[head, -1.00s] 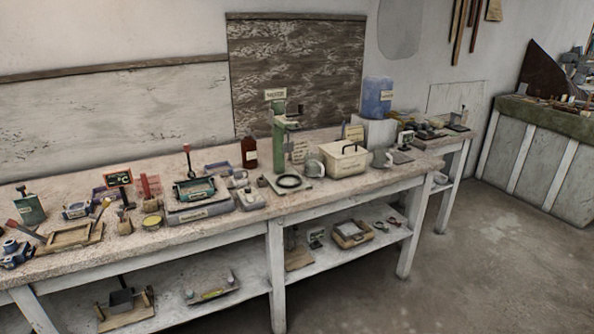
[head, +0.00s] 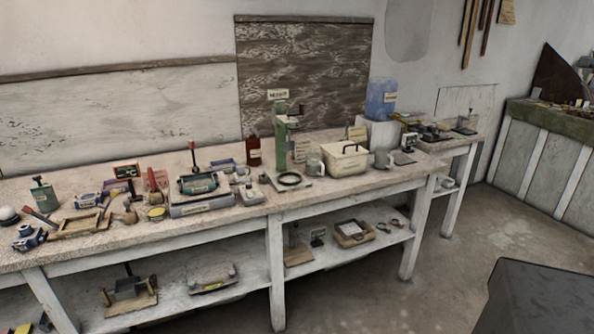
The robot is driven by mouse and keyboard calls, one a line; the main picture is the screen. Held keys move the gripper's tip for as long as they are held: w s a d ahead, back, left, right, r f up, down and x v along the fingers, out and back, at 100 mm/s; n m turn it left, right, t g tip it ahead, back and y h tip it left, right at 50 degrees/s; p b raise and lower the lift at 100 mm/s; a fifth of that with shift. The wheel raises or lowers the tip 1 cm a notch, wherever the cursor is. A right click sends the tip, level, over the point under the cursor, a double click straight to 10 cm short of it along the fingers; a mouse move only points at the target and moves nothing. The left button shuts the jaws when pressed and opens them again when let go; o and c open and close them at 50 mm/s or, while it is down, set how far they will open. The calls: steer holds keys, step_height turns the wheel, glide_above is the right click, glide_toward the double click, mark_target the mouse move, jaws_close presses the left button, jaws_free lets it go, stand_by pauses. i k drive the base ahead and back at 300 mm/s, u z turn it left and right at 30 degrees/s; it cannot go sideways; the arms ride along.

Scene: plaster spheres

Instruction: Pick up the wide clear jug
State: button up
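I cannot pick out a wide clear jug with certainty at this distance. A small greyish, jug-like vessel (head: 383,158) stands on the bench just right of a cream lidded box (head: 346,162). Another pale, greyish vessel (head: 315,165) stands at that box's left side, partly behind the green press. A large blue water bottle (head: 381,99) stands on a white block behind them. My gripper is not in view.
The long bench (head: 115,238) is crowded with tools, a green press (head: 280,145) and a brown bottle (head: 254,150). Its lower shelf (head: 260,268) holds several items. The floor (head: 430,285) in front is open. A dark flat-topped shape (head: 545,300) fills the lower right corner; I cannot tell whether it is mine.

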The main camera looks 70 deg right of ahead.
mark_target(314, 161)
steer(key=u, duration=0.2)
steer(key=k, duration=1.35)
steer(key=z, duration=0.65)
steer(key=i, duration=1.1)
steer(key=u, duration=0.1)
